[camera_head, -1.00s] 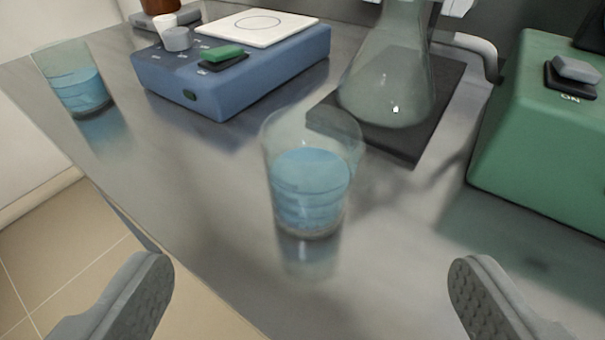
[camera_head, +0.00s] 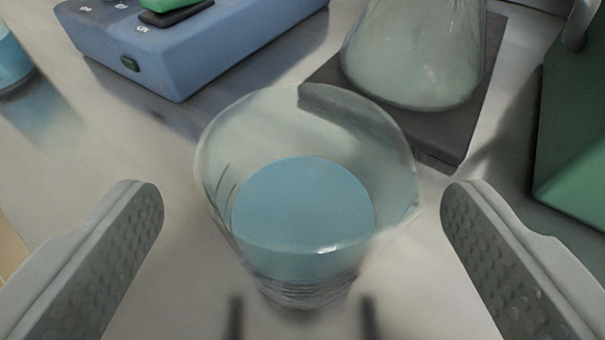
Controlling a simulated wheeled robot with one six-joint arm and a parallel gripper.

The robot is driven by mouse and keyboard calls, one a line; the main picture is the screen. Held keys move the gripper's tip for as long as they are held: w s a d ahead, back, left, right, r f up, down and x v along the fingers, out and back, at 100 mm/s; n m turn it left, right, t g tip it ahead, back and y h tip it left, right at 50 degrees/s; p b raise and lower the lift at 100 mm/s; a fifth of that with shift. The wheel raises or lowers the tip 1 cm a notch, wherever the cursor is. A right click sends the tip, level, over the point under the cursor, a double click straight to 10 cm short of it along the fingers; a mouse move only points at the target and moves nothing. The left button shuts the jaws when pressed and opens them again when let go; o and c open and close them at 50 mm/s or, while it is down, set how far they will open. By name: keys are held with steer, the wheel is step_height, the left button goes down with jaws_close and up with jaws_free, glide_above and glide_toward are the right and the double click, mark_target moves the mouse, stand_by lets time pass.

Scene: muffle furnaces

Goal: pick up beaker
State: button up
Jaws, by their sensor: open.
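A clear glass beaker (camera_head: 300,270) with blue liquid stands upright on the metal bench, in the middle of the view. I look down into its open rim. My gripper (camera_head: 302,200) is open, one finger to the left of the beaker and one to the right. A gap shows between each finger and the glass, and neither appears to touch it. A second beaker (camera_head: 12,65) with blue liquid is cut off at the left edge.
A blue device (camera_head: 190,55) with a green button stands behind on the left. A glass flask (camera_head: 415,60) on a dark plate (camera_head: 455,130) stands close behind the beaker. A green box (camera_head: 575,140) is at the right. Bare bench (camera_head: 130,140) lies at the left.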

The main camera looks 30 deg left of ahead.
mark_target(306, 128)
steer(key=shift+r+x, duration=0.1)
steer(key=shift+x, duration=1.35)
steer(key=shift+r+x, duration=0.15)
steer(key=shift+x, duration=1.25)
steer(key=shift+w, duration=0.1)
steer(key=c, duration=1.2)
